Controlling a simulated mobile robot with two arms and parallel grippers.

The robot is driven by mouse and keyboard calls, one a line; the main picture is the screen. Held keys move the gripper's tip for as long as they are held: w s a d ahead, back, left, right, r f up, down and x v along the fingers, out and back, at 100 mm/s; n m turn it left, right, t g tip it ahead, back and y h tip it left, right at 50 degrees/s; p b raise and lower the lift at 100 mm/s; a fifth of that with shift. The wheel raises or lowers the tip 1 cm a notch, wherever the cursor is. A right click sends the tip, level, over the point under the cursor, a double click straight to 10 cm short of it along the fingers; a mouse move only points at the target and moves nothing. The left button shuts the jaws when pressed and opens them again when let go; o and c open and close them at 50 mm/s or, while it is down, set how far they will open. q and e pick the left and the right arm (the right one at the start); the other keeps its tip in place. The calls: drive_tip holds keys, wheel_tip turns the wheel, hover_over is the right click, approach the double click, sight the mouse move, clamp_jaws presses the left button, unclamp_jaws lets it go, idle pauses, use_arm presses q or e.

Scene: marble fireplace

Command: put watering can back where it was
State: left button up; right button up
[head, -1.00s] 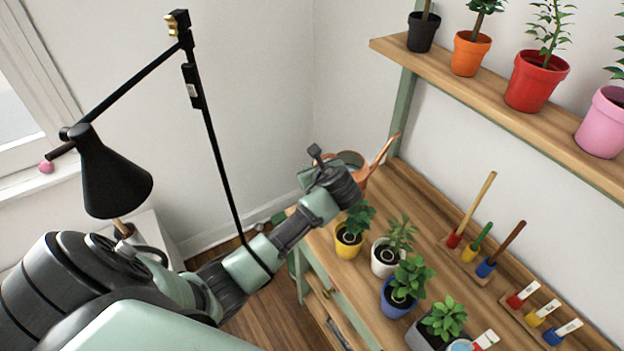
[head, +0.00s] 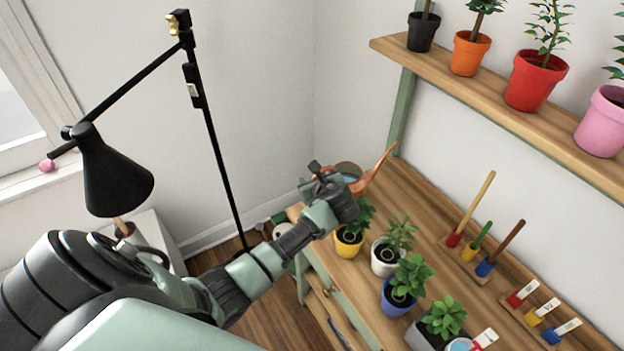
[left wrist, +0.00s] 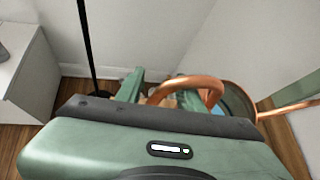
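The copper watering can (head: 361,185) is at the far left end of the wooden workbench, with bluish water inside and its spout pointing right. My left gripper (head: 320,177) is at the can's left side, by its handle. In the left wrist view, the curved copper handle (left wrist: 212,84) runs between and over the two green fingers (left wrist: 160,88), which seem to hold it. The contact is partly hidden by the gripper body. I cannot tell whether the can's base touches the bench. My right gripper is not in view.
Potted plants, including a yellow pot (head: 348,245) and a blue pot (head: 394,303), stand just in front of the can. A shelf (head: 420,68) with pots hangs above. A black lamp (head: 112,178) stands at the left. Bare bench (head: 418,205) lies right of the can.

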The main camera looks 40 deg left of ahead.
use_arm(q)
drive_tip(key=shift+d, duration=0.1)
drive_tip(key=v, duration=1.1)
drive_tip(key=shift+s+d+r+b, duration=0.2)
drive_tip(key=shift+s+r+b, duration=0.05)
drive_tip(key=shift+s+b, duration=0.05)
